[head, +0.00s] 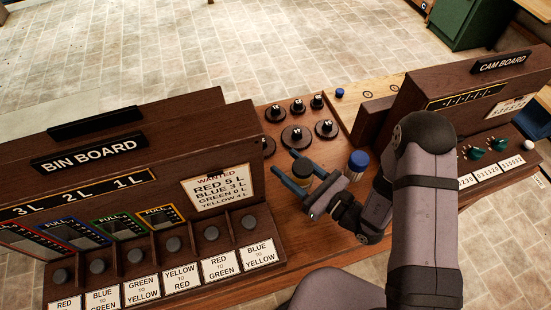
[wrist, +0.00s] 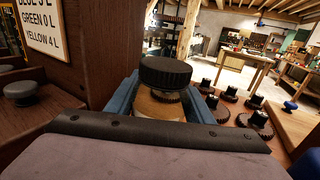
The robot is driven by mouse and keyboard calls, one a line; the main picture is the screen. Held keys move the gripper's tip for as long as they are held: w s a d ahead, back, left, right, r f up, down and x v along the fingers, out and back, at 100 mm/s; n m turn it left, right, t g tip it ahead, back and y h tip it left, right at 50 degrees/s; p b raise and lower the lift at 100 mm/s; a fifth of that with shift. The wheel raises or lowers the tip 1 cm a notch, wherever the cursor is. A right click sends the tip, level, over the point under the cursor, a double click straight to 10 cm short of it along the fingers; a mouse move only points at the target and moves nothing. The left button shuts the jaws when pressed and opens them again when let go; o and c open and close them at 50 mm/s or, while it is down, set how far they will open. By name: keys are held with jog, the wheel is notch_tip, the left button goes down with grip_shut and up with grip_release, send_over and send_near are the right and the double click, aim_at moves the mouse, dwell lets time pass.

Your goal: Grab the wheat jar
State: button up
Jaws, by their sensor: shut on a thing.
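My gripper (head: 290,164) is between the two boards, its blue fingers closed around the sides of a jar. This jar has a dark ribbed lid (head: 303,168), and in the wrist view its tan contents (wrist: 157,104) show below the black lid (wrist: 165,72). I see no label on it, but the tan filling fits wheat. It looks upright, and its base is hidden by my gripper. A second jar with a blue lid (head: 358,161) stands just right of my gripper, apart from it.
The bin board (head: 95,145) with its knobs is close on the left. The cam board (head: 470,85) is on the right. Several black weights (head: 297,135) stand on the wooden bench behind my gripper. A small blue knob (head: 339,92) lies farther back.

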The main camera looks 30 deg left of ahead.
aim_at(310, 183)
jog(key=b+v, duration=0.3)
jog(key=v, duration=0.8)
jog(key=shift+s+d, duration=0.1)
jog(key=shift+d, duration=0.1)
jog(key=shift+r, duration=0.1)
